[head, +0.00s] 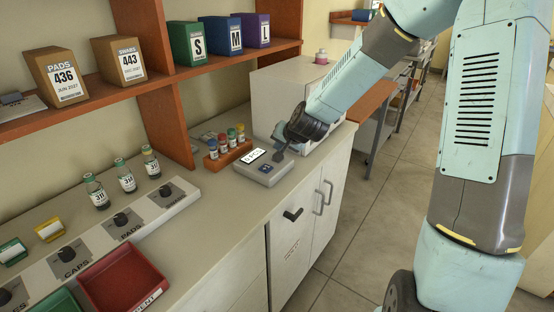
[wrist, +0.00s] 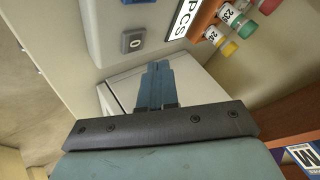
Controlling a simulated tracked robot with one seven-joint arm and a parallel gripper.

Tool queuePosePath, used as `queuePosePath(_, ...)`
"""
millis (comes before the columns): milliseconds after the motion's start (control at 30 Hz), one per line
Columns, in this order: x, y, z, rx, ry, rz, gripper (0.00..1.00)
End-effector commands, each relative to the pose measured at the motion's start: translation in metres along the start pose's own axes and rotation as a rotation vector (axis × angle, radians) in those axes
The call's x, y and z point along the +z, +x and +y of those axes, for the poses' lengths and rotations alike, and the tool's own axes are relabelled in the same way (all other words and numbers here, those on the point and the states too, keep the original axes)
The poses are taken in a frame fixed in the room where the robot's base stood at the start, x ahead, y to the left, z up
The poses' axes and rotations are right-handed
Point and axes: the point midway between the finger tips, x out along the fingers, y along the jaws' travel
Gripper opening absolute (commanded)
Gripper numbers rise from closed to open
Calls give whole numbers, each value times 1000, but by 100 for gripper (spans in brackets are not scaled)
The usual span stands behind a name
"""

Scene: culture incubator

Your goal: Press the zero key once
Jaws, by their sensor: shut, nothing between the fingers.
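A low pale device (head: 278,176) sits on the counter, with a white display (head: 254,155) and small blue-grey keys (head: 265,168). In the wrist view, a grey key marked 0 (wrist: 134,41) shows on the device, beside the display (wrist: 188,18), which reads PCS. My gripper (head: 278,154) is at the device's far edge in the head view. In the wrist view its fingers (wrist: 157,68) are shut together and empty, pointing toward the device. The fingertips appear beside the zero key, not over it. I cannot tell their height above the surface.
A wooden rack (head: 228,154) with several capped vials stands behind the device. A white cabinet-like box (head: 285,85) stands to its right. Shelves with boxes (head: 130,60) rise behind. Knobs, bottles and a red tray (head: 125,285) are at the left. The counter in front is clear.

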Motion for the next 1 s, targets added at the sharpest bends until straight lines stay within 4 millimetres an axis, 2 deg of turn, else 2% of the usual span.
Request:
queuePosePath(400, -16, -22, -16, 0, 0, 2, 0)
queuePosePath(1000, -17, -24, -17, 0, 1, 0, 0)
